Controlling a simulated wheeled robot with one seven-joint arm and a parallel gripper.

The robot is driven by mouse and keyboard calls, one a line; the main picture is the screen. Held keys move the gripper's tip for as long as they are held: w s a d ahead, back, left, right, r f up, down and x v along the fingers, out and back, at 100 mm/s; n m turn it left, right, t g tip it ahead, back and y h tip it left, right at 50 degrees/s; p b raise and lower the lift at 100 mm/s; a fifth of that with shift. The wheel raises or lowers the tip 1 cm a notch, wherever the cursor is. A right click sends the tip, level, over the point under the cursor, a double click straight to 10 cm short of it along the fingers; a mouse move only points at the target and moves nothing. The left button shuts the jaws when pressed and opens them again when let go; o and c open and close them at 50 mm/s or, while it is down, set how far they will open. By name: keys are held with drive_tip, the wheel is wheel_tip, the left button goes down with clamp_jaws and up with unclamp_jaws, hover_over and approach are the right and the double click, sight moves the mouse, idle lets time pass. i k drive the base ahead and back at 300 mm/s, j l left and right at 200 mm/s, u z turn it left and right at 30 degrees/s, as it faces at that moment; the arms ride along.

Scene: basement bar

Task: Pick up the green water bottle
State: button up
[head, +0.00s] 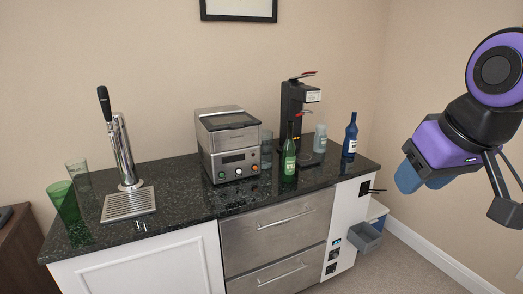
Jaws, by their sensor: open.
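The green bottle (289,156) is dark green glass with a pale label. It stands upright on the black counter (180,213), to the right of the metal machine and in front of the black tap machine. My gripper (504,198) is at the right edge of the head view, partly cut off by the frame. It is open, with nothing seen in it. It is in the air, well to the right of the bottle and apart from it.
A metal machine (228,146), a black tap machine (291,110), a grey bottle (320,139) and a blue bottle (350,136) stand near the green bottle. A grey bin (365,238) juts out at right.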

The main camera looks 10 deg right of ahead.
sight(289, 148)
drive_tip(key=i+l+u, duration=0.1)
drive_tip(key=i+l, duration=0.15)
drive_tip(key=i+l+u, duration=0.15)
drive_tip(key=l, duration=0.3)
drive_tip(key=i+l+u, duration=0.1)
drive_tip(key=i+l, duration=0.2)
drive_tip(key=i+l+u, duration=0.15)
drive_tip(key=l, duration=0.35)
drive_tip(key=i, duration=0.05)
